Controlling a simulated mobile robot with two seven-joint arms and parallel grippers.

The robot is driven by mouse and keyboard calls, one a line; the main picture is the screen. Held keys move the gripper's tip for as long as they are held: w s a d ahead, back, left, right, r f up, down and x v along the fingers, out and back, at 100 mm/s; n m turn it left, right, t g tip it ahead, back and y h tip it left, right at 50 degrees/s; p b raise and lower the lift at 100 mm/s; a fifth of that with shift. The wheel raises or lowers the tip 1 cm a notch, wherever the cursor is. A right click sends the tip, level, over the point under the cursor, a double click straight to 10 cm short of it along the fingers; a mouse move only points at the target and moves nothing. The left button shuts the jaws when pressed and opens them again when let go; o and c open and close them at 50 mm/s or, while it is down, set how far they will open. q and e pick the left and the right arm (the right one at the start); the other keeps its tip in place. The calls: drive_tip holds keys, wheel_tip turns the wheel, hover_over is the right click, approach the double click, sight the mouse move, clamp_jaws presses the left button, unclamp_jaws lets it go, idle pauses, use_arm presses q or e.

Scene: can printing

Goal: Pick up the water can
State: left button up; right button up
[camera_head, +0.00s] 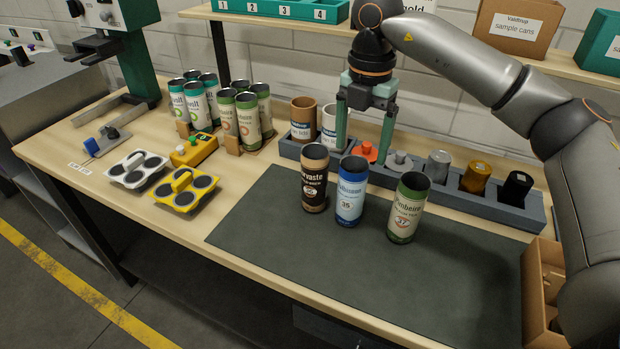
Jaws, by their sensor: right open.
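Three open-topped printed cans stand upright on the dark mat: a black-and-brown can (315,185), a blue-and-white can (351,197) and a green-and-cream can (407,212). Their label words are too small to read surely, so I cannot tell by text which is the water can. My right gripper (362,153) points down with its two green fingers apart and nothing between them. In the picture its fingertips are just above and behind the blue-and-white can, over the grey rack. My left gripper is not in view.
The grey rack (530,217) behind the cans holds a tan can (304,115), a white can and several small parts. Groups of teal and green cans stand at the left. A cardboard box (540,285) is at the right. The dark mat's (270,235) front is clear.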

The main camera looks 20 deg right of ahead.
sight(352, 165)
drive_tip(key=shift+w+a, duration=0.25)
drive_tip(key=shift+w, duration=0.25)
drive_tip(key=shift+w+a+f, duration=0.1)
drive_tip(key=shift+w+f, duration=0.05)
drive_tip(key=shift+f, duration=0.05)
wheel_tip(352, 165, down, 7)
drive_tip(key=shift+r, duration=0.1)
drive_tip(key=f, duration=0.1)
drive_tip(key=f+p, duration=0.1)
drive_tip(key=f, duration=0.2)
drive_tip(key=shift+d+f, duration=0.2)
drive_tip(key=shift+d, duration=0.15)
drive_tip(key=shift+f, duration=0.5)
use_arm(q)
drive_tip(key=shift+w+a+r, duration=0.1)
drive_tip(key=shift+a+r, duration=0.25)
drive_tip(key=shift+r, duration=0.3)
use_arm(e)
drive_tip(key=c, duration=1.1)
drive_tip(key=shift+r, duration=0.15)
